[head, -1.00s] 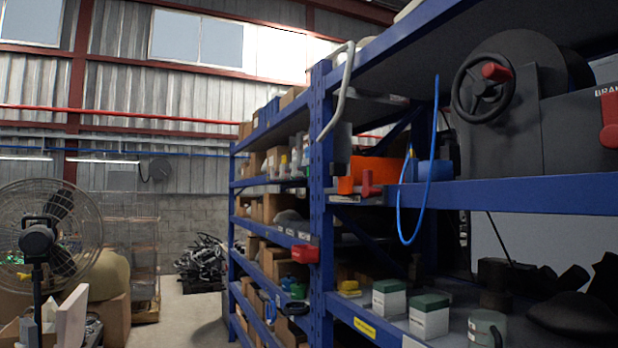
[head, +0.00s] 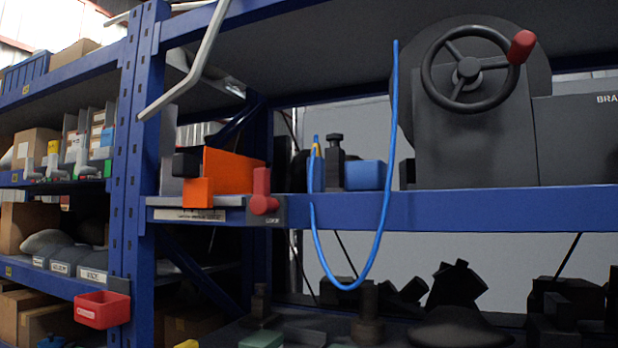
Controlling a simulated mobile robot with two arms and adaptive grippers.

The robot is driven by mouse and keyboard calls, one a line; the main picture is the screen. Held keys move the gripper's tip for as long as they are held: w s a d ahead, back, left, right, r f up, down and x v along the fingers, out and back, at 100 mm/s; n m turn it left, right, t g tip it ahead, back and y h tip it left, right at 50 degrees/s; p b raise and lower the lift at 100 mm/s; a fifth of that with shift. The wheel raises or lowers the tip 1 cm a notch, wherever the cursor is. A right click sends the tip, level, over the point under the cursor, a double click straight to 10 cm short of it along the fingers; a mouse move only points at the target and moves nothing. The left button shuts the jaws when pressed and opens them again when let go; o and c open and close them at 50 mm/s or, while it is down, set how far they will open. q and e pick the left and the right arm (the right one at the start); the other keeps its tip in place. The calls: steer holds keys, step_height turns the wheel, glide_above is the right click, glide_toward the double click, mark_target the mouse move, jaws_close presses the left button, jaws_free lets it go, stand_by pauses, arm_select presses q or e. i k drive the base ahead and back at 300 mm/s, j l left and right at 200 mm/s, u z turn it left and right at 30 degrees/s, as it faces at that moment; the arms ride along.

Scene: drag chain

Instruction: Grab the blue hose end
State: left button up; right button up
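The blue hose (head: 386,190) hangs in a U-shaped loop in front of the shelf edge. Its right side runs up to a free-looking end (head: 396,44) beside the grey machine with the handwheel. Its bottom hangs below the shelf beam. Its left side rises to the beam, close to a small blue piece with a yellow part (head: 317,165) on the shelf; I cannot tell whether they are joined. Neither of my grippers shows in the head view.
A blue shelf beam (head: 450,210) crosses the view. The grey machine (head: 475,140) has a black handwheel with a red knob (head: 521,46). An orange block (head: 232,172), a red lever (head: 262,190) and a blue block (head: 364,175) sit left of it. A red bin (head: 102,310) hangs on the upright.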

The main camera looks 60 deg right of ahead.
mark_target(319, 179)
steer(key=i+z, duration=0.25)
steer(key=z, duration=0.25)
steer(key=i+j+z, duration=0.15)
steer(key=z, duration=0.35)
steer(key=i+j+z, duration=0.25)
steer(key=z, duration=0.25)
steer(key=i+j+z, duration=0.15)
steer(key=j+z, duration=0.15)
steer(key=z, duration=0.2)
